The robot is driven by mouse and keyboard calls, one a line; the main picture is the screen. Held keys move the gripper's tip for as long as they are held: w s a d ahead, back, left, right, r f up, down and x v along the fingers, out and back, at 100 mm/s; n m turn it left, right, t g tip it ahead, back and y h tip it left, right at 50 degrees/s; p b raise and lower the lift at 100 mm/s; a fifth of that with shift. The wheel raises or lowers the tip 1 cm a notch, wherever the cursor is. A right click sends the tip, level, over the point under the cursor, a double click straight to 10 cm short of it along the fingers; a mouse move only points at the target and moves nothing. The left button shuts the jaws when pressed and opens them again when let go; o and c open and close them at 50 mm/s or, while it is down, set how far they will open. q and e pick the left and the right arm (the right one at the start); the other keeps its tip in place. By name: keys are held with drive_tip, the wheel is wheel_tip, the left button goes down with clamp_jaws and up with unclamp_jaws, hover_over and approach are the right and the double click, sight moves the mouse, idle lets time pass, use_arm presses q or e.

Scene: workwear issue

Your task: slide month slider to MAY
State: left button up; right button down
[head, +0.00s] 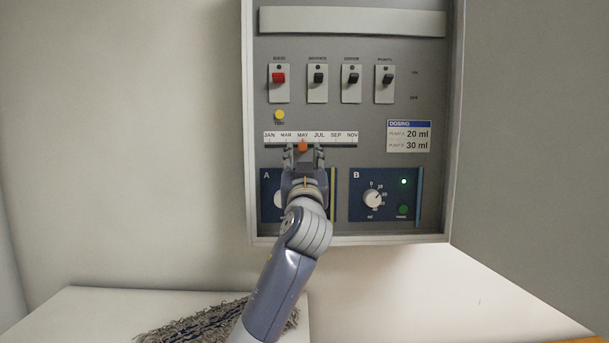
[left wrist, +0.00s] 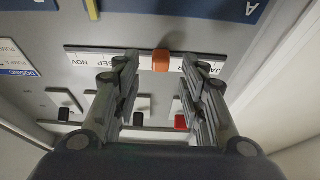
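The month slider's orange knob (head: 302,147) sits directly below the MAY mark on the white month scale (head: 345,136) in the head view. My left gripper (head: 303,154) is at the scale from below, its two fingers apart on either side of the knob. In the left wrist view the scale appears upside down, and the orange knob (left wrist: 161,60) lies between the fingertips of my left gripper (left wrist: 160,64). Gaps show on both sides of the knob, so the fingers are not closed on it. My right gripper is out of view.
Above the scale are a yellow button (head: 279,115), a red switch (head: 279,78) and several black switches. Panel A (head: 267,202) is partly hidden by my left arm; panel B (head: 357,212) is beside it. The cabinet door (head: 530,150) stands open at right. A grey mop head (head: 190,325) lies below.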

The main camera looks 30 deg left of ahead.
use_arm(q)
drive_tip(key=v, duration=0.9)
drive_tip(key=shift+d, duration=0.15)
